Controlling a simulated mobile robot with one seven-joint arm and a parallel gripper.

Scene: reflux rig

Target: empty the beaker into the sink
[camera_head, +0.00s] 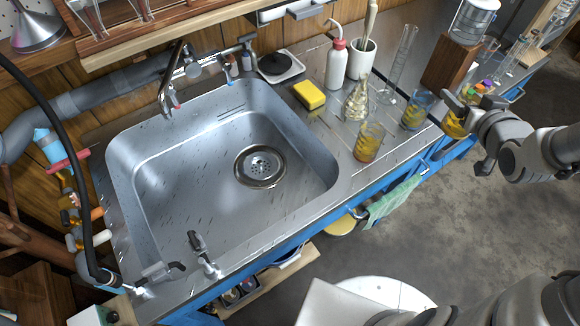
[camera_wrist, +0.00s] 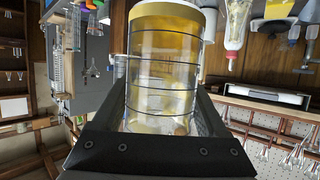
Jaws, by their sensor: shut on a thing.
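My gripper (camera_head: 468,132) is at the right in the head view, shut on a beaker (camera_head: 454,124) of amber liquid. The beaker is partly hidden by the fingers. In the wrist view the held beaker (camera_wrist: 163,75) is clear glass with dark rings, between the fingers. That view looks upside down, with the yellow liquid at the picture's top, so the beaker seems roughly upright. The steel sink (camera_head: 190,205) is to the left, its basin empty of objects, with a round drain (camera_head: 260,166). My gripper is well to the right of the sink, beyond the counter's front edge.
Between gripper and sink stand a beaker of amber liquid (camera_head: 369,143), a blue-tinted beaker (camera_head: 416,110), a conical flask (camera_head: 357,102) and a tall cylinder (camera_head: 399,62). A yellow sponge (camera_head: 309,95) lies by the sink. The faucet (camera_head: 172,85) rises behind it. A green towel (camera_head: 393,199) hangs in front.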

